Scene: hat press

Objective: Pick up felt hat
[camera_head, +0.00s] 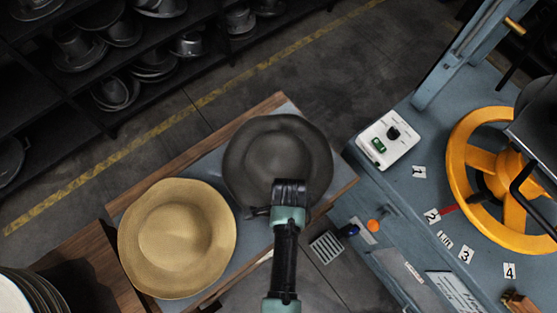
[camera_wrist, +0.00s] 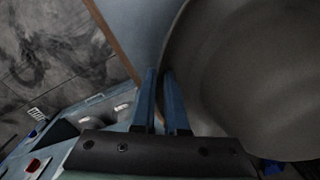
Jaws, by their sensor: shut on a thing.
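A dark grey felt hat (camera_head: 272,148) with a wide round brim lies on the grey-topped wooden table. It fills the right of the wrist view (camera_wrist: 262,75). A tan hat (camera_head: 177,237) lies beside it at the lower left. My gripper (camera_head: 290,186) is over the near edge of the grey hat. In the wrist view its two fingers (camera_wrist: 161,74) are close together at the brim edge, shut on the grey hat's brim. In the head view the gripper body hides the fingertips and part of the brim.
The table's wooden edge (camera_head: 187,150) runs along the far side. A blue machine bench to the right carries a yellow handwheel (camera_head: 468,168), a white control box (camera_head: 388,139) and numbered labels. Dark shelves with several metal forms stand at the upper left.

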